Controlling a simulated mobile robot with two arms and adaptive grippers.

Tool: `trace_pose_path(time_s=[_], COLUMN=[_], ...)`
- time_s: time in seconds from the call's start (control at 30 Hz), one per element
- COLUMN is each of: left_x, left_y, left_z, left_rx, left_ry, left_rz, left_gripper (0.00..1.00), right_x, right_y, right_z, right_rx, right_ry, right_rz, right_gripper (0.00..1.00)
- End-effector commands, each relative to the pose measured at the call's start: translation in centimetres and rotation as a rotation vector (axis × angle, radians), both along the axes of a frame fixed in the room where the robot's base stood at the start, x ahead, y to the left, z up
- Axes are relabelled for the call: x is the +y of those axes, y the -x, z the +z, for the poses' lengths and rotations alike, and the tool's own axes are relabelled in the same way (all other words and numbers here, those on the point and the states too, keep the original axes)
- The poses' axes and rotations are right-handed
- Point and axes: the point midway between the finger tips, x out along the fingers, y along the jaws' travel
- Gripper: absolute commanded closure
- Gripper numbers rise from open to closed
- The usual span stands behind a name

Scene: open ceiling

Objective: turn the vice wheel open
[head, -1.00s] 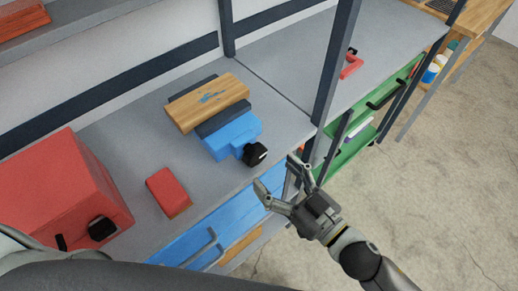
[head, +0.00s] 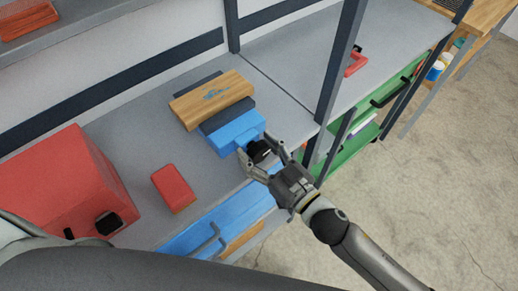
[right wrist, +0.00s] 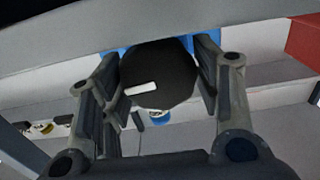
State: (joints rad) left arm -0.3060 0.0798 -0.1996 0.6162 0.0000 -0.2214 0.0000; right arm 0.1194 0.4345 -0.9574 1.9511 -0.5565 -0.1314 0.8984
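The vice has a blue body (head: 236,132) and dark grey jaws, and a wooden block (head: 212,98) lies across it. Its black wheel (head: 260,151) faces the front edge of the bench. My right gripper (head: 261,150) is open, with its fingers on either side of the wheel. In the right wrist view the round wheel (right wrist: 160,75) with a white mark sits between the finger pads. The pads are very close to its rim; I cannot tell whether they touch. My left gripper is out of view.
A red toolbox (head: 65,185) and a small red box (head: 173,187) stand on the grey bench (head: 130,150) to the left. A dark upright post (head: 340,60) rises right of the vice. A blue drawer (head: 215,222) is below.

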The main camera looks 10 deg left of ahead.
Motion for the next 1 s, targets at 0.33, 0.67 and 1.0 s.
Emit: trace_pose_path(time_s=[0.33,0.67,1.0], left_x=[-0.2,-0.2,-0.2], left_y=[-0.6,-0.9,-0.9], left_z=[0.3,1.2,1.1], left_rx=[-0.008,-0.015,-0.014], left_ry=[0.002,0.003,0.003], left_rz=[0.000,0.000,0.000], left_gripper=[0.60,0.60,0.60], right_x=[0.0,0.1,0.1], right_y=[0.0,0.1,0.1], right_z=[0.1,0.1,0.1], right_rx=[-0.024,-0.183,-0.198], right_ry=[0.018,0.141,0.152], right_rz=[0.000,-0.001,-0.001], right_gripper=[0.72,0.72,0.72])
